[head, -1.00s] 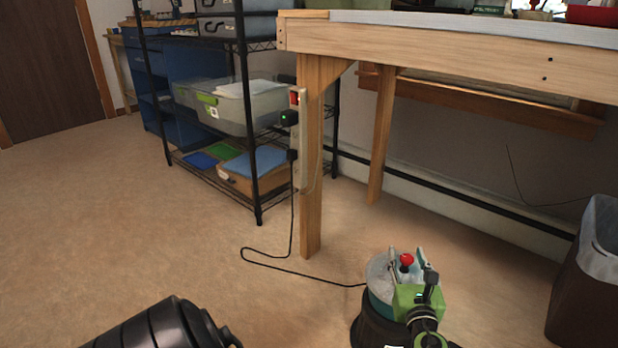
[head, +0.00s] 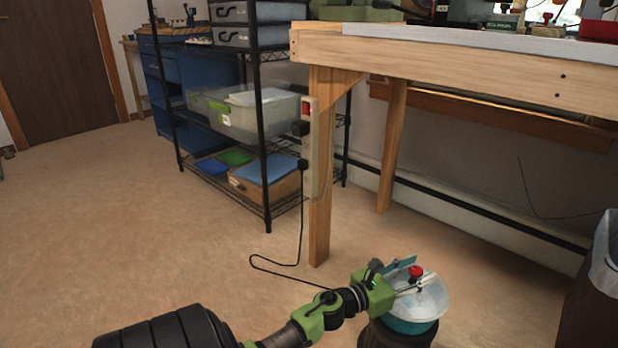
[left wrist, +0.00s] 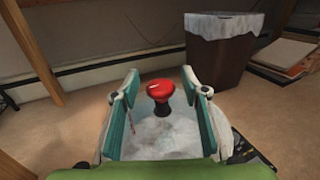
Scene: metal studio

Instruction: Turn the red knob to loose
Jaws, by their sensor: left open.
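The red knob (head: 416,271) sits upright on top of a rounded machine with a pale dome (head: 434,300) and a dark base, on the floor at the lower right of the head view. My left gripper (head: 408,277) reaches in from the left, its fingers by the knob. In the left wrist view, the red knob (left wrist: 160,90) stands on a dark stem between the two teal fingers of my open left gripper (left wrist: 160,77). A gap shows on each side, so neither finger appears to touch it. My right gripper is out of view.
A wooden workbench (head: 430,63) stands behind, its leg (head: 321,190) left of the machine. A black cord (head: 265,264) runs across the floor. A lined bin (head: 592,300) is at right. A wire shelf (head: 268,120) stands at left. Open floor lies at left.

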